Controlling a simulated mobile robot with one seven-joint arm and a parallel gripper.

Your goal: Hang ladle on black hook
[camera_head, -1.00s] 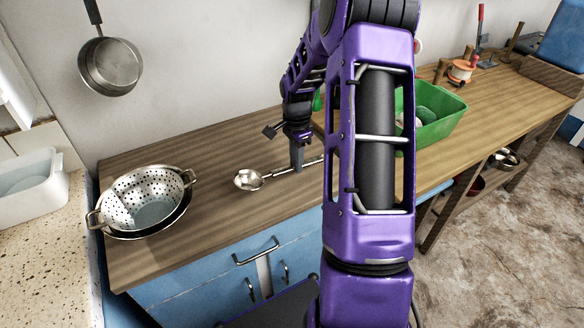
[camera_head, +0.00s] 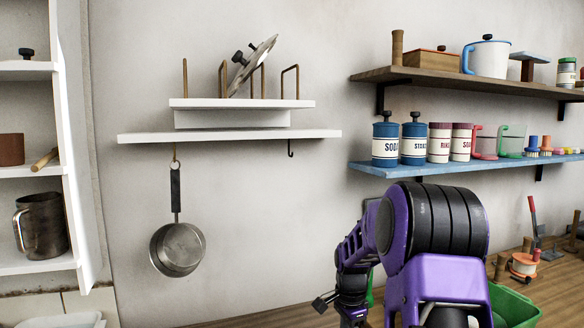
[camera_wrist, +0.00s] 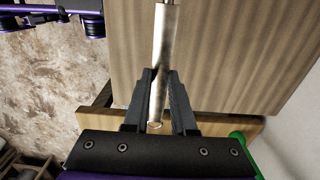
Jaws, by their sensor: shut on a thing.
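The ladle's metal handle (camera_wrist: 162,50) shows in the wrist view, running up between the two fingers of my gripper (camera_wrist: 160,98). The gripper is shut on the handle near its ring end. The ladle's bowl is out of frame in both current views. In the head view the black hook (camera_head: 291,150) hangs empty under the right end of the lower white wall shelf (camera_head: 230,136). My gripper is below the head view's lower edge, so its distance from the hook cannot be seen there.
A saucepan (camera_head: 178,247) hangs from a brass hook (camera_head: 175,163) left of the black hook. A blue shelf (camera_head: 470,166) with canisters stands to the right. A green bin (camera_head: 512,305) is at lower right. The wall below the black hook is clear.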

